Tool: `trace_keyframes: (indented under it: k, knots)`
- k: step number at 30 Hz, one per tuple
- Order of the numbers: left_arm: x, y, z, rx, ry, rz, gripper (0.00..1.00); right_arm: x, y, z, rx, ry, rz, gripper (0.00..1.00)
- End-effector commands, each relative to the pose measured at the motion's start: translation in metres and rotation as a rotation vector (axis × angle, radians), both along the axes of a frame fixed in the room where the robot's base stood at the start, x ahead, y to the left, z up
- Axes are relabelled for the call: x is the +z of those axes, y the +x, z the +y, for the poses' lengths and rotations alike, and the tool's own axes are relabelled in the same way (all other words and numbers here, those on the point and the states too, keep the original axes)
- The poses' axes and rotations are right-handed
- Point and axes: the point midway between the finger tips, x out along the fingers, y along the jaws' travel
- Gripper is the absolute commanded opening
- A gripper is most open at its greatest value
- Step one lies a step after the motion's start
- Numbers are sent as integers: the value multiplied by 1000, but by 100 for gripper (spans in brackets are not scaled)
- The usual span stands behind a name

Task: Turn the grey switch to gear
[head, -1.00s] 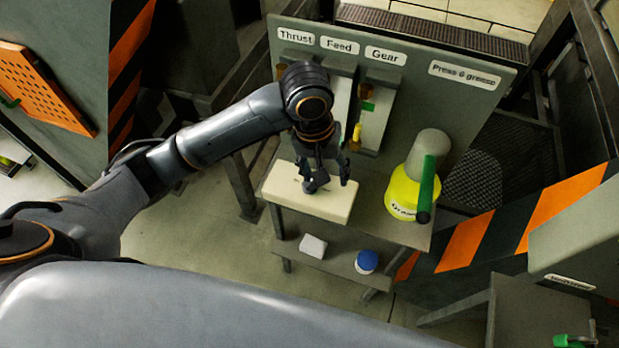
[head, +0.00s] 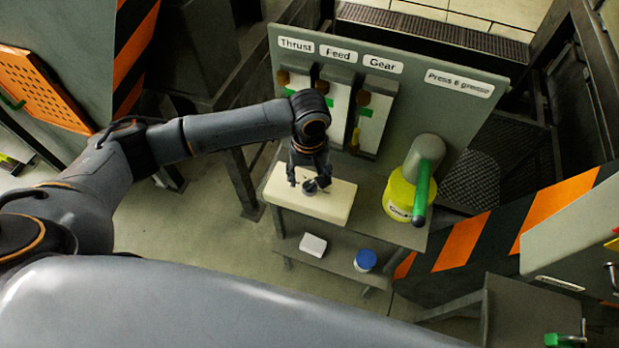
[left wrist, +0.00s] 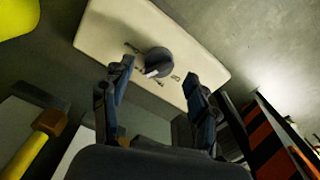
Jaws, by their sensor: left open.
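The grey switch (left wrist: 158,62) is a round dark knob with a pale pointer mark on a cream box (left wrist: 112,22). In the head view the cream box (head: 336,203) lies on the stand's upper shelf, and the knob (head: 311,187) shows just below my left gripper (head: 309,181). In the left wrist view my left gripper (left wrist: 155,78) is open, one finger on each side near the knob. I cannot tell if they touch it. Small markings surround the knob, too small to read. The "Gear" label (head: 383,64) is on the panel behind. My right gripper is not in view.
A green-grey panel (head: 440,105) with levers stands behind the box. A yellow grease container (head: 400,196) with a green handle is at right. A white block (head: 313,245) and a blue-lidded jar (head: 366,261) sit on the lower shelf. Striped barriers flank the stand.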

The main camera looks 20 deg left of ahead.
Motion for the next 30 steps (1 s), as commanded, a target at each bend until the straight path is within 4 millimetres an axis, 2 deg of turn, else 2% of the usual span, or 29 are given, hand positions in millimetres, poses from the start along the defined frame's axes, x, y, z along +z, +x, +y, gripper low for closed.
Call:
trace_keyframes:
  k: [6, 16, 17, 24, 30]
  knots:
    - [-21, 0, 0, -1, 0, 0, 60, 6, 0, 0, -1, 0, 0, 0]
    - [-26, 0, -1, -1, -1, 0, 60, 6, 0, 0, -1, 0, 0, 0]
    - [-26, 0, -1, -1, -1, 0, 56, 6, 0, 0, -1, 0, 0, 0]
    - [-25, 0, -1, -1, -1, -1, 7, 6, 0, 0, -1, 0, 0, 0]
    - [-25, 0, 0, -9, -1, 0, 5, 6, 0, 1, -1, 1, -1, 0]
